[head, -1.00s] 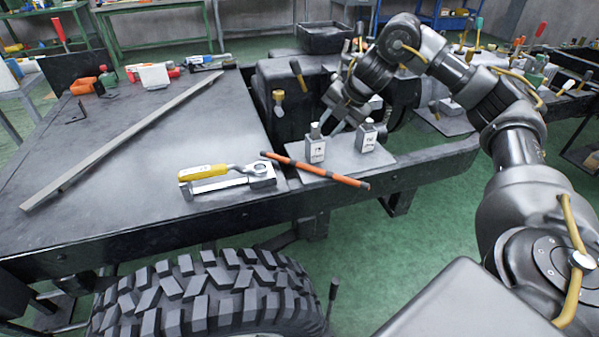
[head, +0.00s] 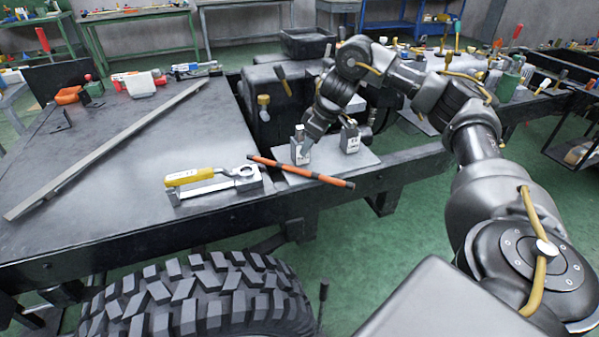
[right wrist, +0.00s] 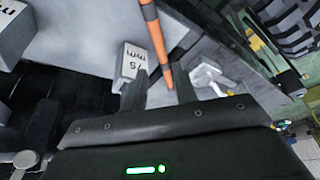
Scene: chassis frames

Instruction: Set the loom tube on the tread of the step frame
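The loom tube, an orange rod with black ends and bands (head: 318,176), lies across the near edge of a flat grey plate (head: 355,164), one end reaching past it. I cannot tell for sure whether this plate is the step frame's tread. My right gripper (head: 307,149) is low over the plate at the left grey block, behind the tube. In the right wrist view its fingers (right wrist: 160,74) are apart, and the tube (right wrist: 155,35) runs down so its end shows between them; contact is not visible. My left gripper is not in view.
Two labelled grey blocks (head: 350,139) stand on the plate. A yellow-handled tool (head: 208,182) lies left of the tube. A long grey bar (head: 105,148) crosses the dark tabletop (head: 120,205). A large tyre (head: 200,300) is in front.

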